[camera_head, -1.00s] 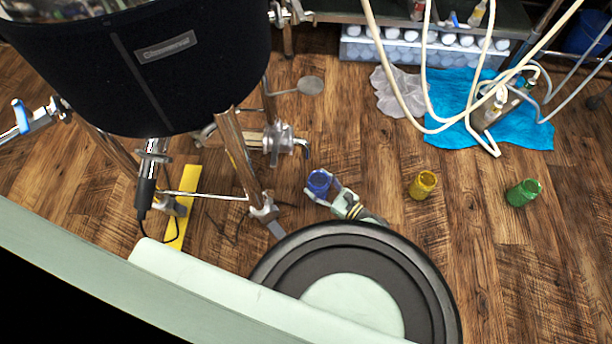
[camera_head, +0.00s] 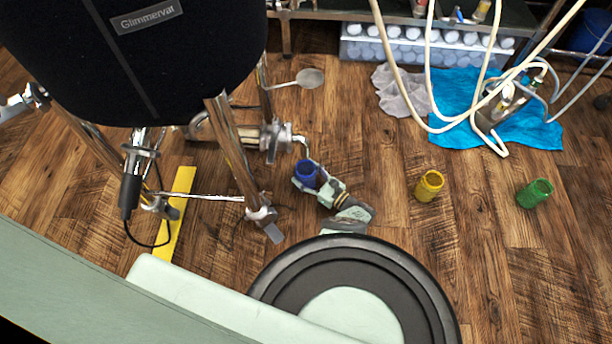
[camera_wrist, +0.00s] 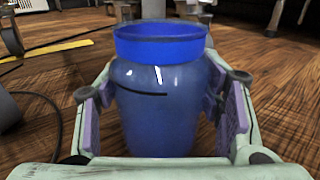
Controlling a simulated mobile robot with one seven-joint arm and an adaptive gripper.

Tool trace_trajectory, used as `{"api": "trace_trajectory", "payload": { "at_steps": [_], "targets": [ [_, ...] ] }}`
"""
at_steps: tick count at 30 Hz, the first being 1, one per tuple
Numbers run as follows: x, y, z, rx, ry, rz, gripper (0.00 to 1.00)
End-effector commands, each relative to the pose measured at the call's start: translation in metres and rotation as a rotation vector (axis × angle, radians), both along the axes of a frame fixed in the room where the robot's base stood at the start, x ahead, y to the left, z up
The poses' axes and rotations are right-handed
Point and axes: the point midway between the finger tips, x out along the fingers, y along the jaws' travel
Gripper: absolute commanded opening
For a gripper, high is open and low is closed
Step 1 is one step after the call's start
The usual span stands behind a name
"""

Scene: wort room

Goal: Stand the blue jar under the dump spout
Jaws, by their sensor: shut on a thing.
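My gripper (camera_head: 310,180) is shut on the blue jar (camera_head: 306,171), with a pad on each side of it. In the wrist view the jar (camera_wrist: 160,90) stands upright, open end up, and fills the middle. In the head view a metal pipe with a valve (camera_head: 272,138) runs under the black vessel (camera_head: 135,65). Its small bent spout (camera_head: 302,142) ends just beyond the jar's far rim in the picture. I cannot tell the height between them, or whether the jar touches the floor.
A yellow jar (camera_head: 429,186) and a green jar (camera_head: 535,193) stand on the wooden floor to the right. A vessel leg (camera_head: 233,150) is left of the jar. A yellow strip (camera_head: 177,205) lies farther left. Hoses (camera_head: 432,80) hang above a blue cloth (camera_head: 470,95) at the back.

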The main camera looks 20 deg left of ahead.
Motion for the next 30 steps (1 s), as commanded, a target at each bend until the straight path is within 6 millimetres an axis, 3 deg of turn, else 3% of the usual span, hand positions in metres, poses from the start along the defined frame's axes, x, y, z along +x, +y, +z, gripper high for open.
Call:
{"api": "trace_trajectory", "payload": {
  "at_steps": [7, 8, 16, 30],
  "targets": [
    [0.0002, -0.0002, -0.0041, 0.002, -0.001, -0.001, 0.26],
    [0.0001, -0.0003, -0.0026, 0.001, 0.000, -0.001, 0.63],
    [0.0000, -0.0002, -0.0024, 0.000, 0.000, 0.000, 0.81],
    [-0.0008, -0.0018, 0.0011, 0.000, 0.000, 0.000, 0.81]
  ]
}}
